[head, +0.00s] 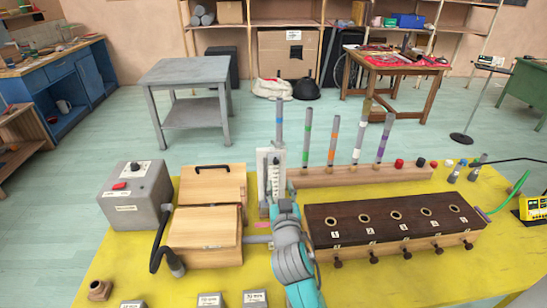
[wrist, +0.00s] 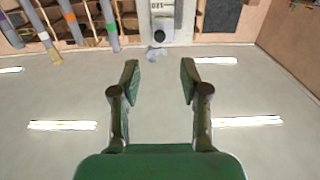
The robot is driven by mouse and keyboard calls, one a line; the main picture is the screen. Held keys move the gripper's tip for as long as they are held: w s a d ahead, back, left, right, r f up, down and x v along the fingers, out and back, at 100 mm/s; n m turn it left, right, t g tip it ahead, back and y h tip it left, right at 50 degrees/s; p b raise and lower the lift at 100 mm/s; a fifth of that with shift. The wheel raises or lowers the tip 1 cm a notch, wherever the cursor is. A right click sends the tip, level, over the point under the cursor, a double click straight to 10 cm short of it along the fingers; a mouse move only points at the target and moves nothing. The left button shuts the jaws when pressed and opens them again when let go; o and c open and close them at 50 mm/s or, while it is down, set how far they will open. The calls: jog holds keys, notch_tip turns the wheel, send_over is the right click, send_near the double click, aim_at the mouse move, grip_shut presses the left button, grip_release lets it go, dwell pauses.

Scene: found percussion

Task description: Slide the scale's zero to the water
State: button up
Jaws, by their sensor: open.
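The scale (head: 272,176) is a tall white board with dark markings, standing upright near the middle of the yellow table. Its markings also show at the top edge of the wrist view (wrist: 162,8), with a dark round knob (wrist: 160,34) by its end. My gripper (wrist: 159,68) is open, with nothing between its fingers. The scale's end and the knob appear beyond the gap, apart from the fingers. In the head view my arm reaches to just in front of the scale and hides its lower part. I cannot make out the water level or the zero mark.
Several banded grey tubes (head: 333,141) stand in a wooden rack right of the scale. A dark-topped box with holes (head: 392,217) lies in front of them. A wooden bellows-like box (head: 208,215) and grey motor box (head: 136,195) stand left. The yellow table's (head: 420,283) front right is clear.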

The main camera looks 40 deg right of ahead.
aim_at(276, 163)
jog(key=x, duration=1)
jog(key=shift+w+d, duration=0.3)
jog(key=shift+c, duration=0.3)
grip_shut()
